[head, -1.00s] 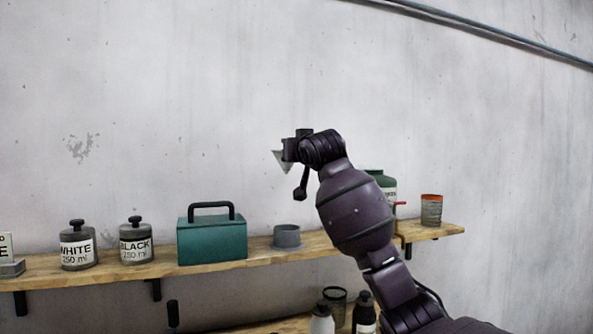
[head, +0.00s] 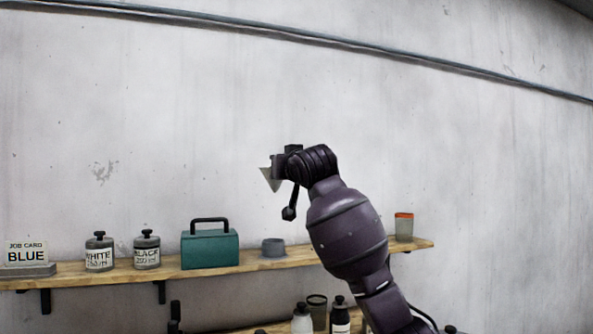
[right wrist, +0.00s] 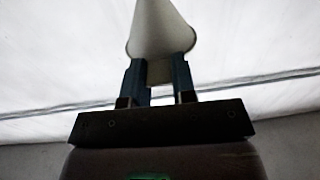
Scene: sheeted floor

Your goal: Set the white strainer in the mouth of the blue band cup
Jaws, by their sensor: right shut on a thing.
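The white strainer (head: 270,178) is a pale cone, held point down in front of the wall, above the shelf. My right gripper (head: 279,162) is shut on it. In the right wrist view the strainer (right wrist: 160,30) sits beyond the two fingers of the gripper (right wrist: 158,72), with its handle tab between them. No cup with a blue band can be made out. A cup with an orange-red band (head: 404,229) stands at the right end of the shelf. My left gripper is not in view.
The wooden shelf (head: 120,277) holds a job card reading BLUE (head: 27,253), WHITE (head: 99,255) and BLACK (head: 147,253) jars, a teal box (head: 210,250) and a grey ring-shaped holder (head: 273,247). Bottles and a dark cup (head: 317,312) stand lower down.

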